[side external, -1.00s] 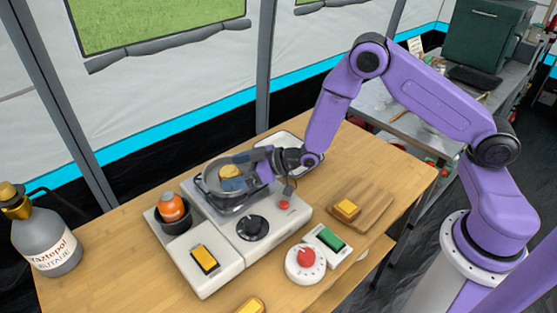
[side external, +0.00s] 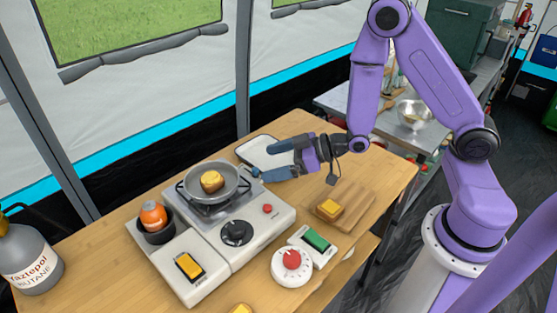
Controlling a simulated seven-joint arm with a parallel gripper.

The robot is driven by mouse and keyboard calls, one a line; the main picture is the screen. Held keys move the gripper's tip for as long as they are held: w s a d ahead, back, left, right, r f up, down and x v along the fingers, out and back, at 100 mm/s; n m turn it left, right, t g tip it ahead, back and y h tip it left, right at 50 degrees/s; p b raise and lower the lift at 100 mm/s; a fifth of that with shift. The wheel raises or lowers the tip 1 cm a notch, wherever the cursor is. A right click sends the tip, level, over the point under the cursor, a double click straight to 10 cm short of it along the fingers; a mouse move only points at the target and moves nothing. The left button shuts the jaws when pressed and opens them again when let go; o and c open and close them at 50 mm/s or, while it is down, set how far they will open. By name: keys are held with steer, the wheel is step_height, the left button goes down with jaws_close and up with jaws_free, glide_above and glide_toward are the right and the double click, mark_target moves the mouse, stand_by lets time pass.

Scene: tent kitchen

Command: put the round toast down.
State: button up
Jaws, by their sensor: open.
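The round toast (side external: 211,182) is a golden-brown piece lying in the grey pan (side external: 228,192) on the stove (side external: 248,228). My gripper (side external: 262,162) is open and empty, to the right of the pan and raised above the table. Its fingers point left toward the pan and are apart from the toast. A second toast-like piece with a yellow top (side external: 329,208) lies on the wooden board (side external: 352,196) at the right.
A white tray (side external: 257,146) lies behind my gripper. An orange round item (side external: 153,215) sits in a dark cup left of the pan. A red-knobbed timer (side external: 291,262) and a green-topped block (side external: 316,239) stand in front of the board. A butane bottle (side external: 30,262) stands far left.

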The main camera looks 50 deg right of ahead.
steer(key=s+d+r+n+g+h, duration=0.1)
steer(key=s+r+g+h, duration=0.1)
steer(key=s, duration=0.6)
steer(key=s+d+r+n+g+h, duration=0.1)
steer(key=s+r+n+g+h, duration=0.1)
steer(key=s, duration=0.7)
steer(key=s+d+r+n+g+h, duration=0.1)
steer(key=s+r+g+h, duration=0.3)
steer(key=s, duration=0.4)
steer(key=shift+s+r+n+g, duration=0.25)
steer(key=shift+r+g, duration=0.45)
steer(key=shift+g, duration=0.4)
steer(key=shift+s+d+r, duration=0.15)
steer(key=shift+s+d, duration=0.15)
steer(key=shift+d, duration=0.15)
